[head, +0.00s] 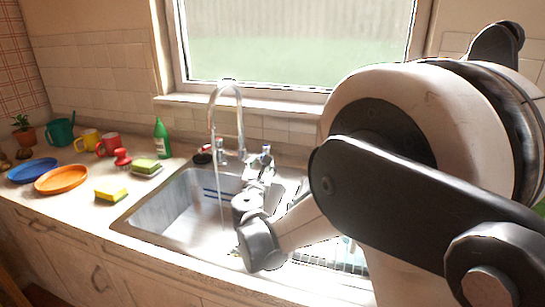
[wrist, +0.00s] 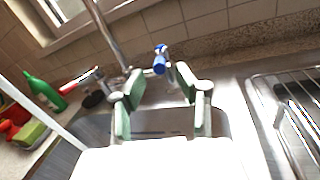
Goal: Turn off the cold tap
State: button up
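The cold tap with a blue handle (wrist: 160,62) stands to the right of the spout in the wrist view, just beyond my gripper (wrist: 160,90). The gripper is open, with its two green-padded fingers apart and the blue handle seen between and past their tips. I cannot tell whether either finger touches it. In the head view my gripper (head: 258,178) is over the back of the sink, near the tap. The tall curved metal spout (head: 239,125) has a stream of water (head: 220,185) falling into the sink (head: 165,208).
Another tap lever (wrist: 82,80) is left of the spout. A wire drying rack (wrist: 285,100) lies right of the basin. The window wall closes the back.

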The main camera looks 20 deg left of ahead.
aim_at(264, 153)
jog(key=shift+x, duration=2.6)
jog(key=shift+c, duration=0.2)
grip_shut()
